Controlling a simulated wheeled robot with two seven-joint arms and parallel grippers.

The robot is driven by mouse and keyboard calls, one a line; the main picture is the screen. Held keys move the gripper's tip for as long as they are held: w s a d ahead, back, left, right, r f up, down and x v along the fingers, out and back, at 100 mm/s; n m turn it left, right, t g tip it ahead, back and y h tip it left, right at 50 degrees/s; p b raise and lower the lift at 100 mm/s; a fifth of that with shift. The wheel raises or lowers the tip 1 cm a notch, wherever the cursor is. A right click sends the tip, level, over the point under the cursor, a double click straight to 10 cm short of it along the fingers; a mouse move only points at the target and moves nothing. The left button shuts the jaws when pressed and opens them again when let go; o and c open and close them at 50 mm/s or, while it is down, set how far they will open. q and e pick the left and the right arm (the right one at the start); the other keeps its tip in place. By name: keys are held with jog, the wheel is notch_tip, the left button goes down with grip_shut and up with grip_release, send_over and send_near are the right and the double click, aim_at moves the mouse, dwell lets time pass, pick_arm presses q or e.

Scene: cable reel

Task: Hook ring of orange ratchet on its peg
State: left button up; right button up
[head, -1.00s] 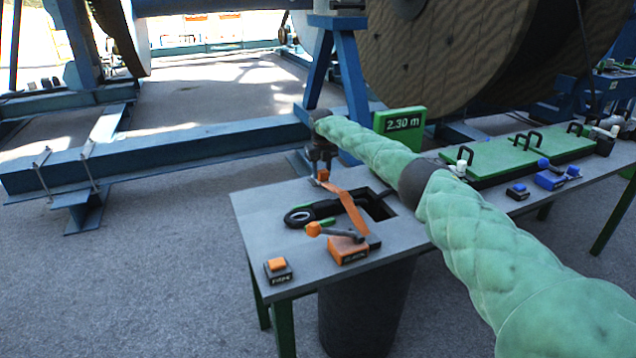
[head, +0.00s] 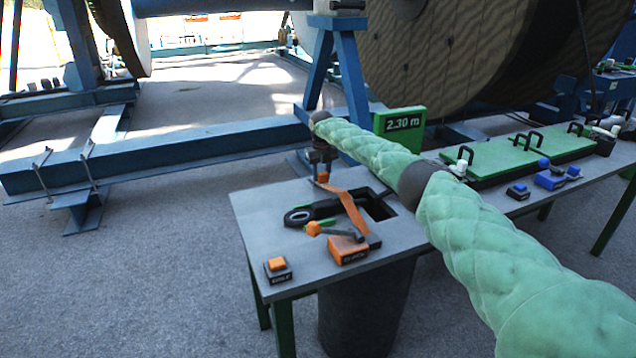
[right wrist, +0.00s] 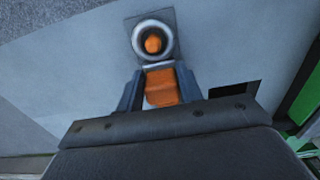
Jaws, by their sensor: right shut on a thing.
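The orange ratchet (head: 347,248), with an orange-knobbed handle, sits on the near part of the grey table. Its orange strap (head: 352,212) runs up to my right gripper (head: 322,172), above the table's far left part. In the right wrist view, my right gripper (right wrist: 158,88) is shut on the orange strap end (right wrist: 161,87). A pale metal ring (right wrist: 137,43) extends beyond the jaws. The orange peg tip (right wrist: 153,43) shows inside the ring, over a dark square plate (right wrist: 170,22). The ring looks around the peg from above; its height is unclear. My left gripper is out of view.
A black looped part (head: 299,216) lies beside a rectangular table opening (head: 380,209). An orange-buttoned box (head: 278,268) stands at the near left corner. A green 2.30 m display (head: 400,122) stands behind; green covers (head: 520,155) and blue devices (head: 552,178) lie right.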

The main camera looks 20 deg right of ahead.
jog(key=o, duration=1.2)
jog(key=shift+r, duration=0.1)
notch_tip(320, 180, up, 8)
jog(key=shift+f+b, duration=0.15)
jog(key=shift+b, duration=0.45)
